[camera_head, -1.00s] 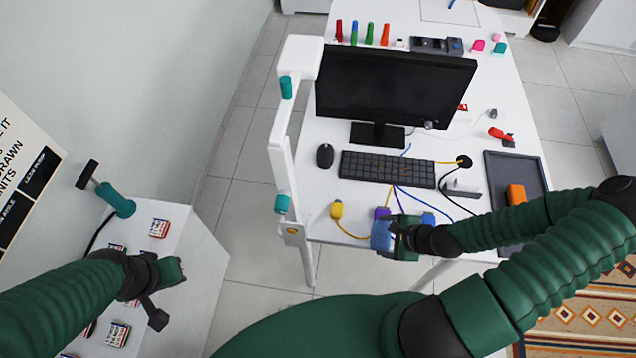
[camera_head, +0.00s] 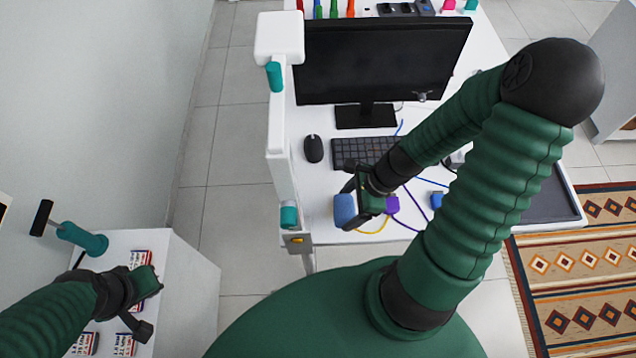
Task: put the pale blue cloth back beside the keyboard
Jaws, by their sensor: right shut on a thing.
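My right gripper (camera_head: 360,203) is shut on the pale blue cloth (camera_head: 345,211), a small blue bundle at the front edge of the white desk, left of the gripper body. Whether it touches the desk top is unclear. The black keyboard (camera_head: 355,152) lies behind it, its right part hidden by my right arm. My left gripper (camera_head: 145,305) is at the lower left over a white cabinet, apart from the cloth; its jaw opening is unclear.
A black mouse (camera_head: 314,149) lies left of the keyboard, a monitor (camera_head: 380,60) behind it. A purple plug (camera_head: 392,205), a blue plug (camera_head: 437,200) and cables lie near the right gripper. A white post (camera_head: 282,150) stands at the desk's left edge. A dark tray (camera_head: 555,200) is at right.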

